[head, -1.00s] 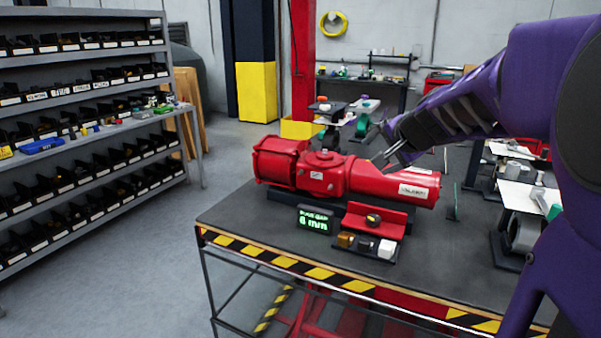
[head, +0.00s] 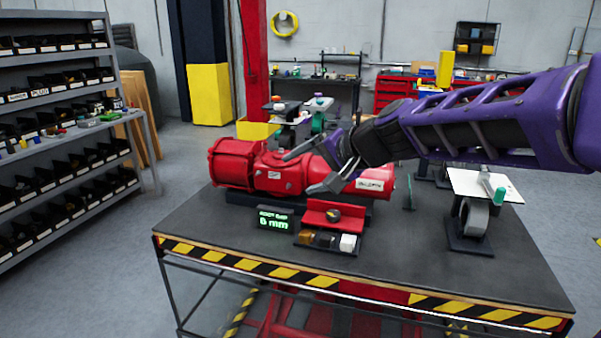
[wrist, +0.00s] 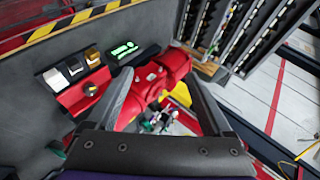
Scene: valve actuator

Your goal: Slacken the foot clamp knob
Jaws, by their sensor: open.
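The knob (head: 333,215) is small and dark with a yellow mark. It sits on a red angled bracket (head: 351,225) in front of the red valve actuator (head: 233,163). In the wrist view the knob (wrist: 90,90) is left of the fingers. My gripper (head: 298,174) is open and empty, with its fingers pointing left over the actuator body. It is above and behind the knob and apart from it. The wrist view shows my gripper (wrist: 157,76) with the actuator (wrist: 174,66) between and beyond its fingers. I cannot tell whether a finger touches the actuator.
A green-lit display reading 6 mm (head: 275,219) stands left of the bracket. A block tray (head: 322,247) with brown, black and white blocks lies in front. A white-topped stand (head: 487,187) is at the right. The table (head: 420,265) is clear at front right.

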